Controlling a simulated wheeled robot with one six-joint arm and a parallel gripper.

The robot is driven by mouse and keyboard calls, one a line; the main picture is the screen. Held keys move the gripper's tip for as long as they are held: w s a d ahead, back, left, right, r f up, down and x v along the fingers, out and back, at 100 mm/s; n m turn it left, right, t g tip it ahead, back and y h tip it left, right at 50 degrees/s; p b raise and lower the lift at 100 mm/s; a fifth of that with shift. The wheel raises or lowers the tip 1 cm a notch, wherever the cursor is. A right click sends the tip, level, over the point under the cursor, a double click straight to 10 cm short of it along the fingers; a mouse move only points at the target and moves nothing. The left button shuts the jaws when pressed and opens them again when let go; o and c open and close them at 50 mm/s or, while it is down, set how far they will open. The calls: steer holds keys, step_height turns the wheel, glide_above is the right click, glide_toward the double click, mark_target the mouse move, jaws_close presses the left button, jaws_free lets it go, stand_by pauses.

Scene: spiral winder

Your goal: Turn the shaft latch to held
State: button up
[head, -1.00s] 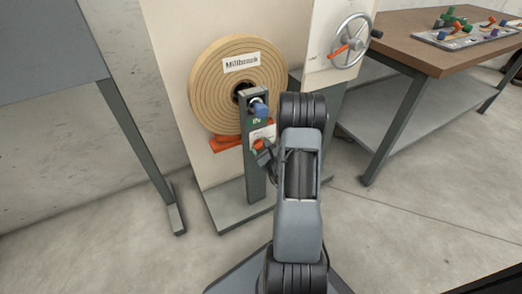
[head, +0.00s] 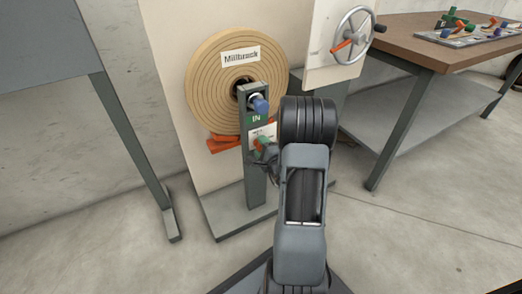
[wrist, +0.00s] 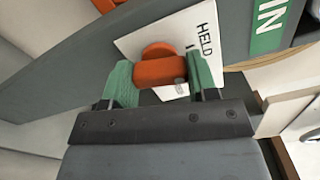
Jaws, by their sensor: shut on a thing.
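The shaft latch (wrist: 158,70) is an orange handle on a white label plate on the grey post (head: 256,180). In the wrist view my gripper (wrist: 162,75) has one green fingertip on each side of it and is shut on it. The word HELD shows on the label plate (wrist: 208,30), to the right of the latch; other lettering is partly hidden by a finger. In the head view my gripper (head: 264,148) is at the post, below the green IN sign (head: 256,118), and the latch is mostly hidden by it.
A handwheel (head: 354,33) is on the panel to the right. A workbench (head: 420,40) stands at far right. Open floor lies around the base.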

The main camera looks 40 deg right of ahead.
steer(key=shift+n, duration=1.5)
steer(key=o, duration=0.9)
steer(key=shift+s+a+p, duration=0.3)
steer(key=shift+s+p, duration=1.05)
steer(key=shift+s, duration=0.95)
steer(key=shift+s+a+p, duration=0.35)
steer(key=shift+s+p, duration=0.95)
steer(key=shift+s, duration=0.95)
steer(key=shift+s+a+p, duration=0.3)
steer(key=shift+s+p, duration=1.05)
steer(key=shift+s, duration=0.95)
